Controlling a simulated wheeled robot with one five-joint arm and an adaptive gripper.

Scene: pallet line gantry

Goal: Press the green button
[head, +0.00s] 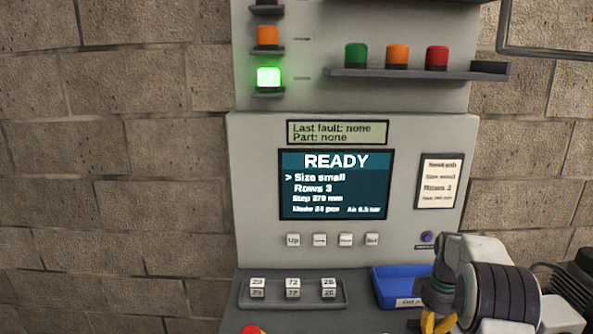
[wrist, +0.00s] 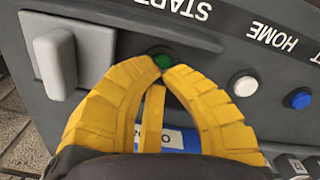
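The green button (wrist: 163,61) shows in the wrist view, on a dark grey panel near an upside-down START label. The yellow fingers of my gripper (wrist: 165,76) come together at their tips just in front of it and hide part of it. The tips look shut with nothing between them. I cannot tell whether they touch the button. In the head view, my gripper (head: 438,322) is at the bottom right, partly cut off, beside a blue bin. The green button cannot be made out in the head view.
A white button (wrist: 243,85) and a blue button (wrist: 299,99) sit right of the green one; a grey raised block (wrist: 55,62) stands left. The screen (head: 336,185) reads READY. A green lamp (head: 269,77) is lit. The blue bin (head: 392,285) is near my arm.

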